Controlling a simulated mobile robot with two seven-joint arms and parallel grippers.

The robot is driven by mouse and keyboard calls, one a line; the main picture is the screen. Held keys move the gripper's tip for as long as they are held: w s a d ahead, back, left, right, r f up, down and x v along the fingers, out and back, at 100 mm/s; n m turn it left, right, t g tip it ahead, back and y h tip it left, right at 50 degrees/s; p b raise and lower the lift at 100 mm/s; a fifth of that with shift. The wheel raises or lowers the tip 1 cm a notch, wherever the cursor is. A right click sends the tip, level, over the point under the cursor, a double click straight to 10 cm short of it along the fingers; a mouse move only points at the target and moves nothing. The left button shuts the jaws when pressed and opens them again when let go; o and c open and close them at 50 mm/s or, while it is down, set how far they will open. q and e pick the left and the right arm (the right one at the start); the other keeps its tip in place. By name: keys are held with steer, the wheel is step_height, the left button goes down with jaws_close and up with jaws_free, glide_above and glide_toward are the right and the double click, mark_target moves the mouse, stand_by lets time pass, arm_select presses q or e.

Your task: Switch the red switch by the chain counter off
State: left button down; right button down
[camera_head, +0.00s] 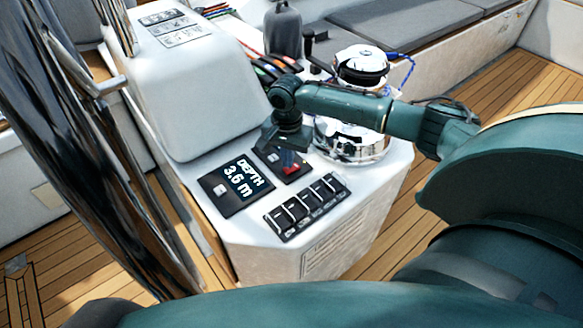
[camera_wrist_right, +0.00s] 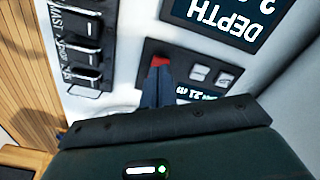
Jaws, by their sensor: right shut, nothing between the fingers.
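The red switch (camera_head: 291,170) sits on the small dark chain counter panel (camera_head: 272,158) on the white console. In the wrist view the red switch (camera_wrist_right: 160,61) shows just past the tips of my right gripper (camera_wrist_right: 157,75). The fingers are shut with nothing between them and overlap the panel (camera_wrist_right: 195,65). I cannot tell whether the tips touch the switch, or which way it is set. The counter's lit display (camera_wrist_right: 200,93) is partly hidden by my gripper. In the head view my right gripper (camera_head: 288,150) points down over the panel. My left gripper is not in view.
A depth display (camera_head: 236,185) reading 3.6 m lies left of the panel. A row of black rocker switches (camera_head: 306,207) lies in front. A chrome winch (camera_head: 361,68) and ropes stand behind. A dark shiny wheel rim (camera_head: 85,150) runs down the left side.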

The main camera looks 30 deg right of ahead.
steer(key=shift+f, duration=0.4)
